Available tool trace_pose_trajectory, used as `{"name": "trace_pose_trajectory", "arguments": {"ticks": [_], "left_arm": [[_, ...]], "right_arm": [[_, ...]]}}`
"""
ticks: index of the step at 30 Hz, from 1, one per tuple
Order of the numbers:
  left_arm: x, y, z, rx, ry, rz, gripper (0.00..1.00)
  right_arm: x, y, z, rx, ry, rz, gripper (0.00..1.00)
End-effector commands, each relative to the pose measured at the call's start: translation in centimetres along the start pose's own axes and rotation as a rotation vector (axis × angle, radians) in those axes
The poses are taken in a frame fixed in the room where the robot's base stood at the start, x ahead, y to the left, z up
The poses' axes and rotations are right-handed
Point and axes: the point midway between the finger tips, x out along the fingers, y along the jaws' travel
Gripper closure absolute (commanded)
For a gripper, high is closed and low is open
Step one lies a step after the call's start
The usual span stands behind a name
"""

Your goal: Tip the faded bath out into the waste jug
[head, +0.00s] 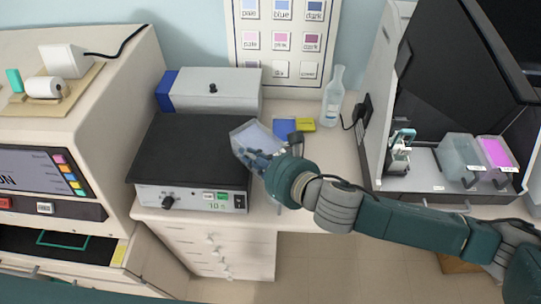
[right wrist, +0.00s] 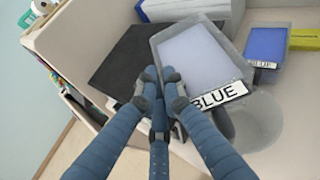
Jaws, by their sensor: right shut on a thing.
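My right gripper (head: 259,160) is shut on the faded bath (head: 240,133), a clear tray of pale blue liquid, and holds it near the front right corner of the black-topped hotplate. In the right wrist view my right gripper's fingers (right wrist: 160,90) meet the near wall of the faded bath (right wrist: 190,52), which carries a label reading BLUE. The bath looks tilted in the head view. A round translucent vessel (right wrist: 262,122), perhaps the waste jug, stands below the bath in the right wrist view; its outline is faint. My left gripper is out of view.
A deeper blue bath (right wrist: 265,43) labelled BLUE stands behind the held one. A yellow box (head: 305,125) and a clear bottle (head: 332,95) are farther back. The hotplate (head: 185,150) is on the left. A bay at right holds clear and pink baths (head: 495,155).

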Motion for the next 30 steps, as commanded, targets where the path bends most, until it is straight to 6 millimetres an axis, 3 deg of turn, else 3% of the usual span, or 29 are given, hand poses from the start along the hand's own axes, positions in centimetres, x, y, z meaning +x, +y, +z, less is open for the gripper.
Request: {"name": "trace_pose_trajectory", "arguments": {"ticks": [7, 21, 30], "left_arm": [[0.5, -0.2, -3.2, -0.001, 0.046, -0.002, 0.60], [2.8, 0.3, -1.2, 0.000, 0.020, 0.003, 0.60], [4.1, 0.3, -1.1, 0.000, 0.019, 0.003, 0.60]], "right_arm": [[0.1, 0.3, 0.6, 0.032, -0.016, 0.020, 1.00], [-0.7, 0.1, 2.3, 0.216, -0.069, 0.098, 1.00], [-1.1, -0.2, 3.0, 0.323, -0.099, 0.144, 1.00]]}}
